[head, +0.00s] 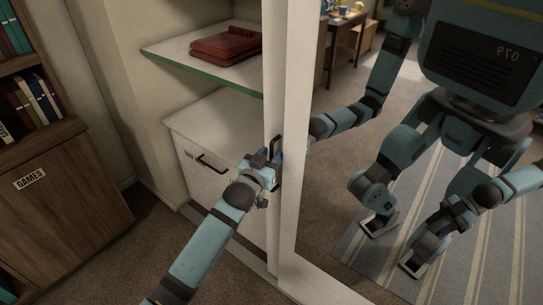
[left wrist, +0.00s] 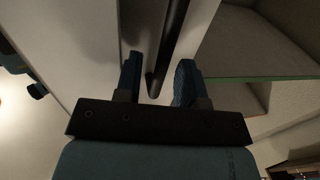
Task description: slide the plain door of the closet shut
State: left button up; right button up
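The closet's plain door (head: 272,75) shows as a narrow pale upright strip beside the mirror door (head: 288,200), with the rest hidden behind the mirror. A dark bar handle (head: 275,146) is on the strip, and it also shows in the left wrist view (left wrist: 167,45). My left gripper (head: 274,170) is at the handle's lower part. In the left wrist view its two blue fingers (left wrist: 158,80) stand apart, one on each side of the bar, with gaps visible. My right gripper is not directly in view.
The closet's open left side shows a green-edged shelf (head: 205,65) with folded red cloth (head: 226,45) and a white drawer unit (head: 215,150). A wooden bookcase (head: 60,210) stands at left. The mirror reflects my body, a striped rug and a desk.

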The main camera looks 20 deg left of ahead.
pick_arm(q)
jog(key=shift+w, duration=0.5)
grip_shut()
